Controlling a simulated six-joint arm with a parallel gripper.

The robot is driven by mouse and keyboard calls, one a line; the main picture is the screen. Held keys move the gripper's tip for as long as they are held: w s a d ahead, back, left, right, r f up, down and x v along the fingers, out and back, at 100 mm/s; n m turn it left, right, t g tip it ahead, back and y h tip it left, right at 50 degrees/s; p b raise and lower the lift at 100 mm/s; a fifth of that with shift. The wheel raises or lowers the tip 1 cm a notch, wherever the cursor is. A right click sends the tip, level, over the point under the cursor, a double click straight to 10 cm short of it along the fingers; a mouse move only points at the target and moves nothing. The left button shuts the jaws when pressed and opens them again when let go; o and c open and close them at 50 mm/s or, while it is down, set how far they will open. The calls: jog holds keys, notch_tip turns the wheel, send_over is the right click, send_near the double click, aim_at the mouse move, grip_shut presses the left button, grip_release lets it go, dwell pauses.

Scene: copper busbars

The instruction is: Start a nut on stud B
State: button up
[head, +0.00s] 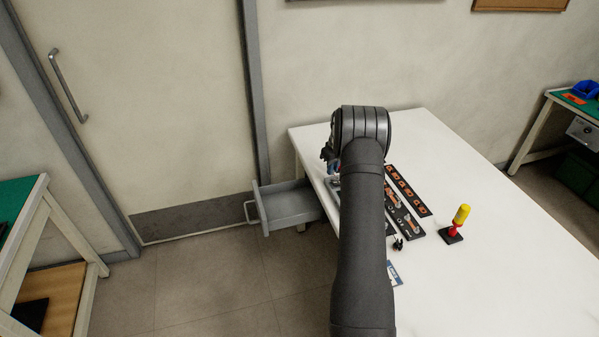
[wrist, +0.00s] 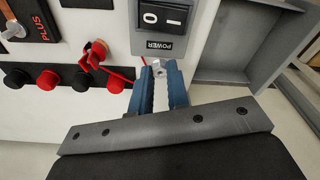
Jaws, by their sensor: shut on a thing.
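My gripper (wrist: 164,80) shows in the wrist view with its blue fingers shut on a small silvery nut (wrist: 163,67) at the fingertips. The nut is just below a grey power switch (wrist: 163,18) in the picture; I cannot tell if it touches anything. A copper piece (wrist: 10,31) shows at the upper left beside the PLUS label. I cannot make out stud B in either view. In the head view my arm hides most of the work area, and the nut is too small to see there.
Red and black terminals (wrist: 47,79) line the panel at left in the wrist view, with a red lead near the fingers. A grey drawer (head: 290,206) stands open at the table's left.

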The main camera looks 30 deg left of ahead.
jog(key=shift+n, duration=0.6)
jog(key=d+r, duration=0.1)
jog(key=d, duration=0.6)
jog(key=w+d+r, duration=0.1)
jog(key=d, duration=0.6)
jog(key=w+d+r, duration=0.1)
jog(key=d+r, duration=0.1)
jog(key=d, duration=0.5)
jog(key=shift+d+r, duration=0.1)
jog(key=shift+d, duration=0.4)
jog(key=shift+f, duration=1.85)
jog(key=shift+f, duration=0.1)
jog(key=shift+f, duration=0.25)
jog(key=shift+f, duration=0.2)
jog(key=m, duration=0.6)
jog(key=shift+s+f, duration=0.1)
jog(key=shift+f, duration=0.05)
